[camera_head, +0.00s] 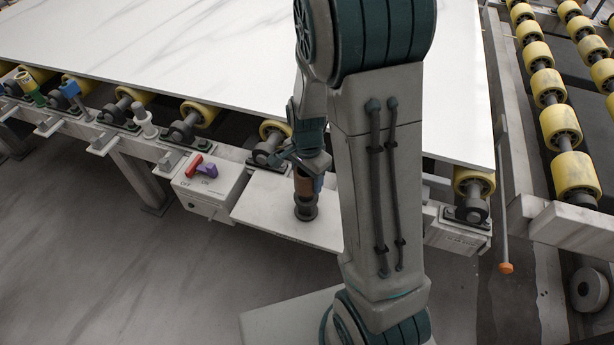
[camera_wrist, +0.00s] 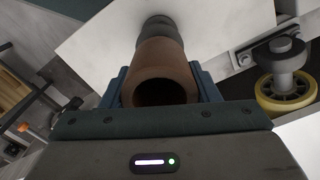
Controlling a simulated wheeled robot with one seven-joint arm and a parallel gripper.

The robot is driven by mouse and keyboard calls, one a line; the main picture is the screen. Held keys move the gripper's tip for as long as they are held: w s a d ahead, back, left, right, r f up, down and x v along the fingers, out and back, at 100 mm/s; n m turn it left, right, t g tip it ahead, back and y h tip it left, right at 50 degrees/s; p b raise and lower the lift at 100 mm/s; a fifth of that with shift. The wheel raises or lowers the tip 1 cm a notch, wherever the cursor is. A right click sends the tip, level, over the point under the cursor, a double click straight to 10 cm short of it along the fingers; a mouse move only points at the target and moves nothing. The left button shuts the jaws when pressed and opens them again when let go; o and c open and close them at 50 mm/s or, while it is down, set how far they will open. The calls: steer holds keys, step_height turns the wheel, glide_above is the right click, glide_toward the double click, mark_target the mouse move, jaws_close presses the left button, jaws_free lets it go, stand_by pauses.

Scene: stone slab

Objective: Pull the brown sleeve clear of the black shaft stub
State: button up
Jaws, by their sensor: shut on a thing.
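The brown sleeve (camera_head: 302,186) is upright above the black shaft stub (camera_head: 305,210) in the head view. In the wrist view the sleeve (camera_wrist: 160,62) is between the blue fingers of my gripper (camera_wrist: 162,84), its hollow near end facing the camera with a dark inside. My gripper (camera_head: 308,181) is shut on the sleeve from above. The stub (camera_wrist: 160,28) shows beyond the sleeve's far end, in line with it. I cannot tell whether the sleeve's lower end is still around the stub or just above it.
The stub stands on a pale plate (camera_head: 270,212) beside a switch box (camera_head: 210,190) with red and purple handles. A large white slab (camera_head: 200,50) lies on yellow rollers (camera_head: 200,113) behind. My arm hides the plate's right part. A roller (camera_wrist: 285,85) is at right in the wrist view.

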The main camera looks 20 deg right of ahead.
steer(key=shift+r+p, duration=1.25)
steer(key=shift+r, duration=0.4)
step_height(320, 180, up, 6)
steer(key=p, duration=0.4)
steer(key=shift+p, duration=0.4)
steer(key=shift+s+a, duration=0.1)
